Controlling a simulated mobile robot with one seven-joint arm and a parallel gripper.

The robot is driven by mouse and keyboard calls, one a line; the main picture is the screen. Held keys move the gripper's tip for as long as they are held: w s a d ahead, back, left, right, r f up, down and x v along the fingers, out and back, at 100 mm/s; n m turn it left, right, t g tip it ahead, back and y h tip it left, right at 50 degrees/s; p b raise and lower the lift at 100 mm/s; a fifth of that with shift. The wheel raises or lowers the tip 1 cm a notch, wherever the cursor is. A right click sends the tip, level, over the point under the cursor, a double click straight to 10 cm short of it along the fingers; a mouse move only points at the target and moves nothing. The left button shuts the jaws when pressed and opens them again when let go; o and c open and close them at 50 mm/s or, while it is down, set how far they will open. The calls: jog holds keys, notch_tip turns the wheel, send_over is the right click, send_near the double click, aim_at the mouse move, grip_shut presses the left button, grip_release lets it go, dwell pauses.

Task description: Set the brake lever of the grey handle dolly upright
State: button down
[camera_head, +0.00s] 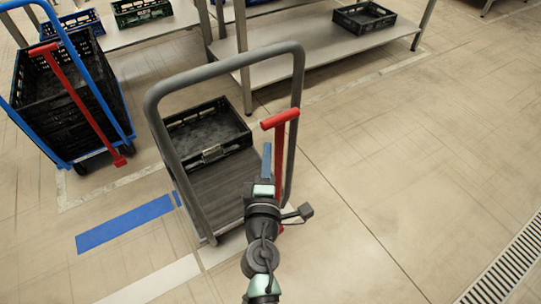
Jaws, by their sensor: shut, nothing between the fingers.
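The grey handle dolly (157,110) stands in the middle of the view, with a tall grey tube handle and a dark deck. Its red brake lever (280,135) is at the right side of the handle, with a red crossbar on top. The shaft runs nearly straight up in the picture; from this one view I cannot tell whether it is exactly upright. My gripper (267,152) is shut and empty, just left of the lever shaft and below its crossbar. I cannot tell whether it touches the lever. My arm hides part of the deck and the lever's lower end.
A black crate (242,135) sits on the dolly's deck. A blue handle dolly (100,80) with stacked black crates and its own leaning red lever (85,110) stands at left. Metal shelving (290,68) with crates is behind. The floor at right is clear, with a grate (508,262).

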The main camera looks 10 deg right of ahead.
jog(key=b+v, duration=0.1)
jog(key=v, duration=0.9)
jog(key=shift+a, duration=0.35)
jog(key=shift+s+f, duration=0.1)
